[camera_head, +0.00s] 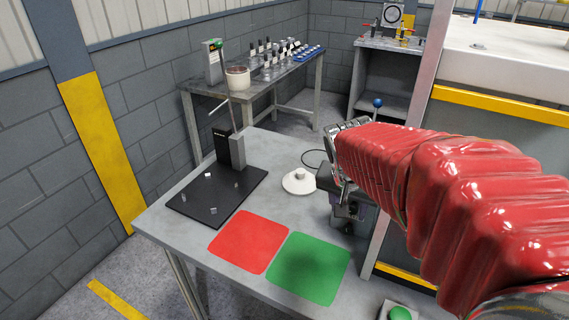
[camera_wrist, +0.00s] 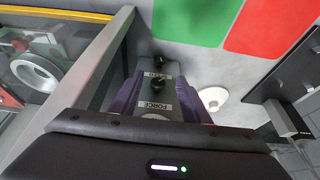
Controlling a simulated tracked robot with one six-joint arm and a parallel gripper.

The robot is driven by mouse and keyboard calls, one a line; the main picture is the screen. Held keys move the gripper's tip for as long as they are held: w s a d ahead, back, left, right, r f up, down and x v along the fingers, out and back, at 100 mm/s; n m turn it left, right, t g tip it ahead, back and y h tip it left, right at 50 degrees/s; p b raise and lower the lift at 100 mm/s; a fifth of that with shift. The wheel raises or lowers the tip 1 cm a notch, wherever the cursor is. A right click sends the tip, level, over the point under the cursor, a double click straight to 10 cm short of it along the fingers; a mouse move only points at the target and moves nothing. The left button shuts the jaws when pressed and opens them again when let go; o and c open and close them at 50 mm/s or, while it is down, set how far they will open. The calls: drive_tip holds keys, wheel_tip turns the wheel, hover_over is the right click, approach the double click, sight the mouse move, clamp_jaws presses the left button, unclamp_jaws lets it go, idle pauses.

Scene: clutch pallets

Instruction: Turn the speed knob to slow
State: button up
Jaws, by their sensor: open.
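A grey control box (camera_wrist: 152,126) stands under my gripper in the wrist view. Two small black knobs sit on its top. The farther one (camera_wrist: 158,60) is by a partly legible label that seems to read SPEED. The nearer one (camera_wrist: 157,86) is by a label reading FORCE. Which way either knob points is too small to tell. My gripper is open, its purple-grey sides showing left and right of the box; its fingertips are not clearly visible. In the head view, my gripper (camera_head: 343,180) is at the table's right side, over the box (camera_head: 350,212), which it partly hides.
The table holds a red mat (camera_head: 248,241), a green mat (camera_head: 308,268), a white round disc (camera_head: 298,181) and a black stand (camera_head: 216,195). A grey post with a yellow-trimmed machine (camera_head: 500,104) rises close on the right. A bench with several parts stands behind.

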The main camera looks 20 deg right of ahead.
sight(347, 229)
drive_tip(key=shift+x, duration=6.85)
drive_tip(key=shift+d, duration=0.1)
drive_tip(key=shift+c, duration=0.3)
drive_tip(key=c, duration=0.9)
drive_tip(key=shift+c, duration=0.2)
